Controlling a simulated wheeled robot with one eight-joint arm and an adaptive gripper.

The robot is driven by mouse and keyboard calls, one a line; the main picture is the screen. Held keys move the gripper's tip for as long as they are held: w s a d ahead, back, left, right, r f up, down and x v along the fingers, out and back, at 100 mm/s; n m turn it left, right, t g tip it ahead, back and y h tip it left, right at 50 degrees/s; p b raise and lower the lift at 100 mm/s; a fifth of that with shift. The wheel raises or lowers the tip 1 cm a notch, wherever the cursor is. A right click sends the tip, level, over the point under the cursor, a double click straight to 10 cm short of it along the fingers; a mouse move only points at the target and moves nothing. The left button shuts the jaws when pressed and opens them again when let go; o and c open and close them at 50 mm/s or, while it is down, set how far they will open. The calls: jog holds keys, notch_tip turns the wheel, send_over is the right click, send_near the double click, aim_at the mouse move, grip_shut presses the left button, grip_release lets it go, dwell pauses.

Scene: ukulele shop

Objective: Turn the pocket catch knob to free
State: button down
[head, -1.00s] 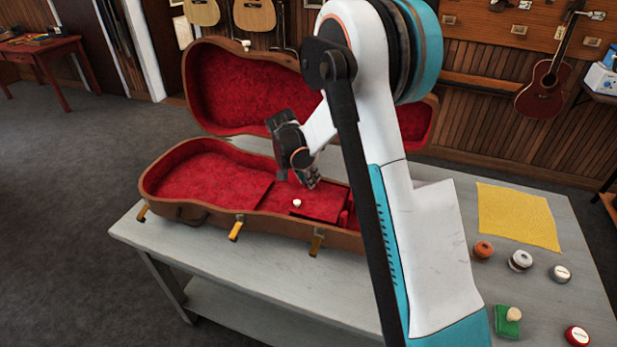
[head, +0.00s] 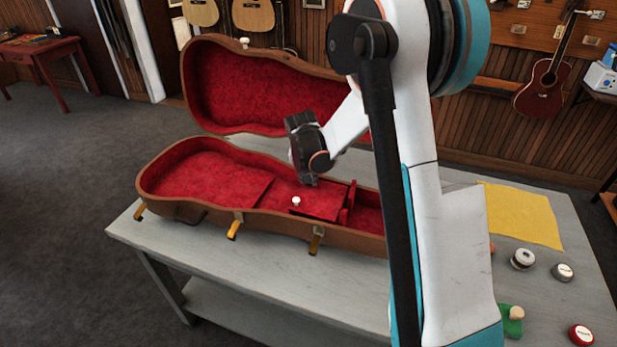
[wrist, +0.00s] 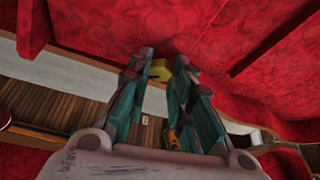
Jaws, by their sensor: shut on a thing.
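The open instrument case (head: 185,215) has a red lining and a red pocket lid (head: 318,204) with a small white knob (head: 296,201) on top. My gripper (head: 312,181) points down at the back of the pocket lid. In the wrist view its fingers (wrist: 173,76) are close together around a small yellow piece (wrist: 183,65), likely the catch knob, against the red lining. The fingers hide part of it, and its turned position cannot be told. The white knob stands in front of the gripper, apart from it.
The raised case lid (head: 225,85) stands behind my gripper. The grey table (head: 270,265) holds a yellow cloth (head: 522,215), several small round containers and a green block (head: 510,325) at right. Brass latches (head: 235,229) line the case front.

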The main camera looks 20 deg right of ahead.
jog(key=n, duration=0.2)
jog(key=n+y, duration=0.1)
jog(key=n, duration=0.1)
jog(key=n+t+y+b, duration=0.1)
jog(key=n, duration=0.1)
jog(key=shift+s+d, duration=0.1)
jog(key=shift+d, duration=0.25)
jog(key=n+y, duration=0.2)
jog(key=n, duration=0.3)
jog(key=shift+d+b, duration=0.15)
jog(key=shift+b, duration=0.2)
jog(key=shift+n, duration=0.4)
jog(key=c, duration=1.4)
grip_release()
jog(key=shift+g, duration=0.3)
jog(key=shift+r, duration=0.1)
jog(key=v, duration=1.1)
jog(key=shift+s+d+r, duration=0.15)
jog(key=shift+d+r, duration=0.1)
jog(key=shift+r, duration=0.05)
